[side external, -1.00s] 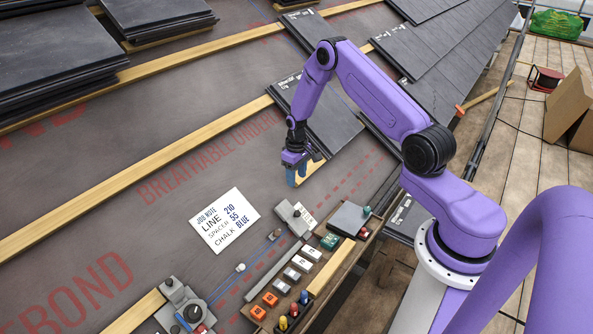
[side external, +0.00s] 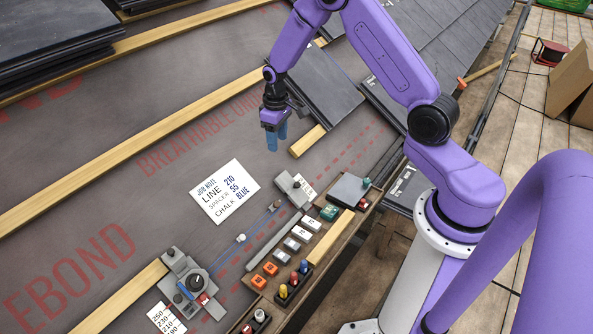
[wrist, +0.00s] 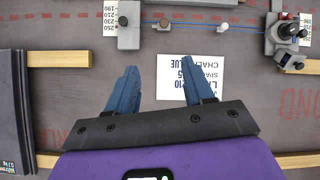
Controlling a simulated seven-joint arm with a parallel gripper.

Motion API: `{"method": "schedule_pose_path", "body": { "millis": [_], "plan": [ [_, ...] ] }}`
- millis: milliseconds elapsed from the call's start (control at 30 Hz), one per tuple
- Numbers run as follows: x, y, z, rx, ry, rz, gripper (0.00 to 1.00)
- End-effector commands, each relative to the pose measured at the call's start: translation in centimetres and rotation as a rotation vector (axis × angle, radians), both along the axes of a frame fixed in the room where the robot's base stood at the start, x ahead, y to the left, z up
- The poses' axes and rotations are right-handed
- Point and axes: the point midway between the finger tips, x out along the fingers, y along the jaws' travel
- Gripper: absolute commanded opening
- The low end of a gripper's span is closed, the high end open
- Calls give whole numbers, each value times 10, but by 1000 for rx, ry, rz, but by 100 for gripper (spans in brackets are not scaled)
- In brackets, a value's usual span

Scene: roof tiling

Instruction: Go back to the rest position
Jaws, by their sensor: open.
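My gripper (side external: 276,136) is in the air above the dark roof membrane (side external: 130,120), up and to the right of the white job note card (side external: 225,191) in the side external view. Its two blue fingers are apart with nothing between them. In the wrist view my gripper (wrist: 160,75) also shows open and empty, with the job note card (wrist: 187,78) beyond the fingers and partly covered by one. The card reads line 210, spacer 55, chalk blue.
A wooden tray (side external: 310,268) holds spacer blocks and coloured chalks. A blue line runs between two grey fixtures, one with a dial (side external: 190,287) and one smaller (side external: 293,188). Slates (side external: 315,88) lie on the upper roof, and stacked slates (side external: 60,40) stand at upper left.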

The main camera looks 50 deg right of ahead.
Motion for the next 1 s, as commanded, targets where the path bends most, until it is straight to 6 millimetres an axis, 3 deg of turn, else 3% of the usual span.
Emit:
{"method": "schedule_pose_path", "body": {
  "millis": [33,200,500,733,1000],
  "plan": [
    [-6,18,16,0,-7,43,52],
    [-40,73,59,2,-10,175,52],
    [-130,140,119,5,-13,407,52],
    [-213,159,152,10,-17,586,52],
    [-303,149,173,15,-18,783,52]
  ]
}}
